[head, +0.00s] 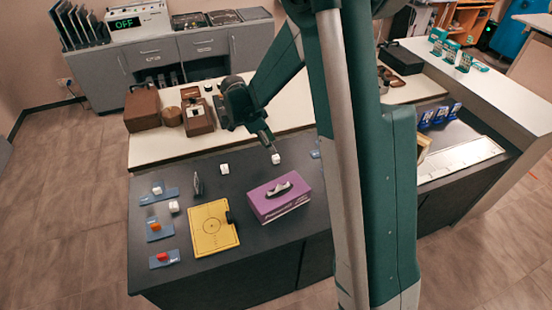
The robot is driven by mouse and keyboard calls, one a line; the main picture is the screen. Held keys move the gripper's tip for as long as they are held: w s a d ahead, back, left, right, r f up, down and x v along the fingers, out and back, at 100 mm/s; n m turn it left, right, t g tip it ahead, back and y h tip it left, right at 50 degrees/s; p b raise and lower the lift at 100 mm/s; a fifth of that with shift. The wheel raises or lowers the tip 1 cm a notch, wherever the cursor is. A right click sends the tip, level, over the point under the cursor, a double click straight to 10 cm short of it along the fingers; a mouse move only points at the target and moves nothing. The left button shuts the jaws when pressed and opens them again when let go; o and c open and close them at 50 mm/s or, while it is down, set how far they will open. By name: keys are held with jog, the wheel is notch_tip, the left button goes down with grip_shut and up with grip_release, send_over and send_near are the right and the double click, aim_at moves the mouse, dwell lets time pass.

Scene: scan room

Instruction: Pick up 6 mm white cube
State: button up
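Several small white cubes lie on the dark counter top. One white cube (276,158) is right by the tip of my gripper (270,146). Another white cube (224,169) lies to the left, and a third white cube (174,206) is farther left, near the blue holders. A white piece (157,190) sits on the rear blue holder. No size marking is readable, so I cannot tell which cube is the 6 mm one. My gripper points down at the counter's back edge. Its fingers are too small to show whether they are open or touch the cube.
A purple box (281,197) stands in the middle of the dark counter (262,238). A yellow board (213,229) lies to its left. Blue holders with an orange piece (155,226) and a red piece (162,257) line the left edge. A small dark upright object (197,183) stands between cubes.

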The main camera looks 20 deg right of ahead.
aim_at(277, 157)
jog(key=shift+w+f, duration=0.1)
jog(key=shift+f, duration=0.15)
jog(key=shift+x, duration=1.25)
jog(key=shift+d+f, duration=0.1)
jog(key=shift+b+x, duration=0.7)
jog(key=shift+x, duration=1.8)
jog(key=c, duration=0.8)
